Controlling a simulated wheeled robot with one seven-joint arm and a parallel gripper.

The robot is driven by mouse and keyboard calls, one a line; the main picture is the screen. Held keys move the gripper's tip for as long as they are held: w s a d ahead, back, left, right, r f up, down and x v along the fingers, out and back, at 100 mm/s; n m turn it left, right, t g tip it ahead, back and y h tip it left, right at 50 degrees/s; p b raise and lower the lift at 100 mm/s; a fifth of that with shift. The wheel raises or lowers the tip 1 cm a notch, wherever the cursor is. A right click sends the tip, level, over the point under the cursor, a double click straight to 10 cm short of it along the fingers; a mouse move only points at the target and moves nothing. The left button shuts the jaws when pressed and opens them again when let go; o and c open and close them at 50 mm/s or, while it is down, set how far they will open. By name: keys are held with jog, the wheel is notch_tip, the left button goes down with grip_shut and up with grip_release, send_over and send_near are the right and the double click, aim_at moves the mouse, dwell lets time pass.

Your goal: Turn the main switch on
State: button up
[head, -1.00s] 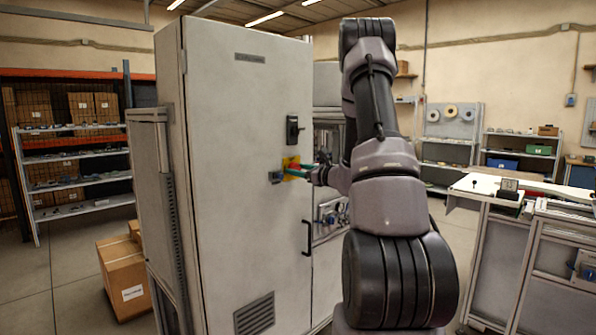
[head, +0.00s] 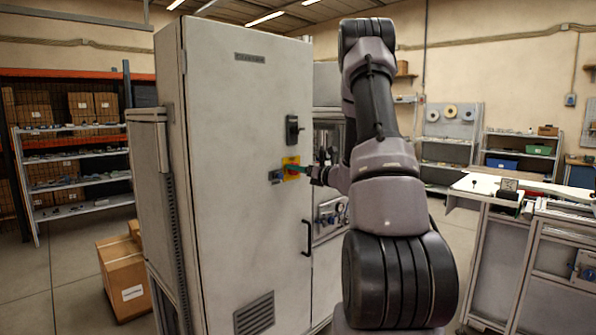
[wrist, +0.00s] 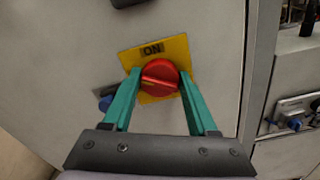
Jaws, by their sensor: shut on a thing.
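The main switch is a red round knob (wrist: 160,82) on a yellow plate (wrist: 178,48) marked "ON" at its top. The plate also shows on the grey cabinet door in the head view (head: 289,161). The knob's raised bar lies roughly crosswise in the wrist view, slightly tilted. My gripper (wrist: 160,74) has its green fingers on either side of the knob and is shut on it. It shows side-on at the switch in the head view (head: 303,170), where the knob is mostly hidden.
The tall cabinet (head: 240,200) has a dark latch (head: 292,129) above the switch and a black handle (head: 307,238) below. A small blue-and-grey fitting (head: 275,176) sits just left of the plate. A workbench (head: 530,190) stands at the right.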

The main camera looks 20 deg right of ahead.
jog(key=m, duration=1.1)
jog(key=shift+d+f, duration=0.15)
jog(key=shift+m, duration=0.4)
jog(key=o, duration=1.4)
jog(key=v, duration=1)
jog(key=shift+s+d, duration=0.15)
jog(key=shift+s, duration=0.25)
